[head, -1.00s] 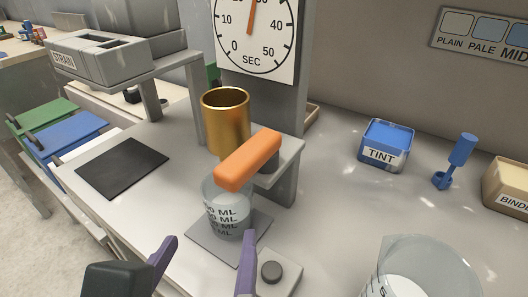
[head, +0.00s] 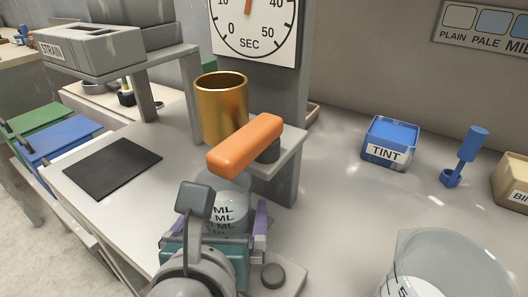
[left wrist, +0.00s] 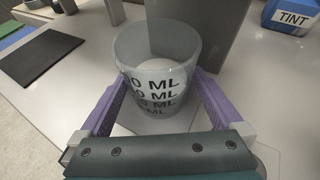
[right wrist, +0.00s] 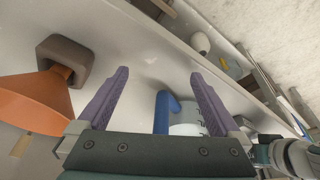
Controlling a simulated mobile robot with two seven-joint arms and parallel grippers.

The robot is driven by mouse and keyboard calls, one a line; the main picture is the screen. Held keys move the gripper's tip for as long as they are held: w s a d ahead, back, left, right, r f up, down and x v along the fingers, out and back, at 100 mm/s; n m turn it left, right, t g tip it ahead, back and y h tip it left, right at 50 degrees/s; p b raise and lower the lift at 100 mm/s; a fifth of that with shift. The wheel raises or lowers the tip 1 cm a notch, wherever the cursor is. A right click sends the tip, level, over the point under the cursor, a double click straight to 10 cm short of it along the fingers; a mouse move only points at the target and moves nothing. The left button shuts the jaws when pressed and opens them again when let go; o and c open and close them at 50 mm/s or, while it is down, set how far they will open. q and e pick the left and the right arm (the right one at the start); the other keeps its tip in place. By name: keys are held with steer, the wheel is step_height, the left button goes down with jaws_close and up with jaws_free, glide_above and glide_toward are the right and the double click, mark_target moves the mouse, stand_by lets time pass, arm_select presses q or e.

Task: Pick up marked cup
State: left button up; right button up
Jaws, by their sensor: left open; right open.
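The marked cup (head: 230,212) is clear, with black ML lettering, and stands upright under the orange lever and brass cylinder. It also shows in the left wrist view (left wrist: 158,72). My left gripper (left wrist: 158,92) is open, with a purple finger on each side of the cup; I cannot tell whether they touch it. In the head view my left wrist hides the cup's lower part. My right gripper (right wrist: 160,80) is open and empty, away from the cup, and is not in the head view.
The orange lever (head: 245,145) and brass cylinder (head: 222,108) overhang the cup closely. A round dark knob (head: 272,275) sits in front. A larger clear vessel (head: 440,265) stands at right. The blue TINT box (head: 390,142) is behind it. A black mat (head: 113,168) lies left.

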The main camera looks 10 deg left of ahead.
arm_select(q)
steer(key=shift+c, duration=0.2)
steer(key=c, duration=1.5)
